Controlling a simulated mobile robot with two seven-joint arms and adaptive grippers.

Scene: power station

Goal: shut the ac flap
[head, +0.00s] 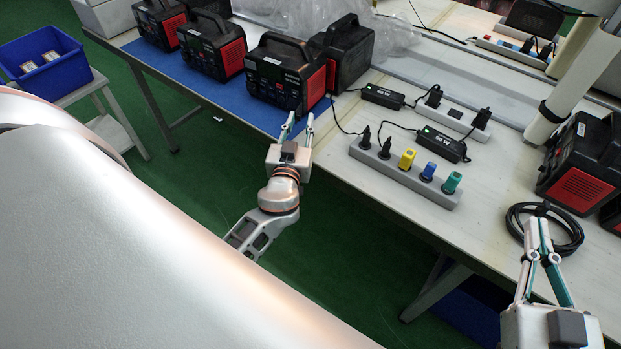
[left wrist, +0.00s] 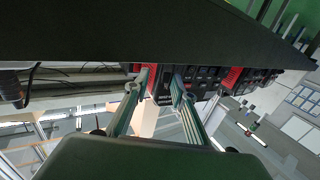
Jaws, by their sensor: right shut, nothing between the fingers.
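Several black-and-red power stations stand on the table. One power station (head: 288,75) is closest to my left gripper (head: 301,120), at the near edge of the blue mat. My left gripper is open, with its two fingers apart just in front of that station's near side. In the left wrist view my left gripper (left wrist: 161,77) shows both fingers apart, and the power station (left wrist: 162,98) appears between and beyond them. I cannot make out the AC flap or its position in either view. My right gripper (head: 538,222) is shut and empty, at the right beside a coiled black cable.
A grey power strip (head: 405,172) with several plugs, some coloured, lies right of my left gripper. Black adapters (head: 440,143) and cables lie behind it. The coiled black cable (head: 575,238) and another power station (head: 580,175) are at the right. A blue bin (head: 45,65) stands far left.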

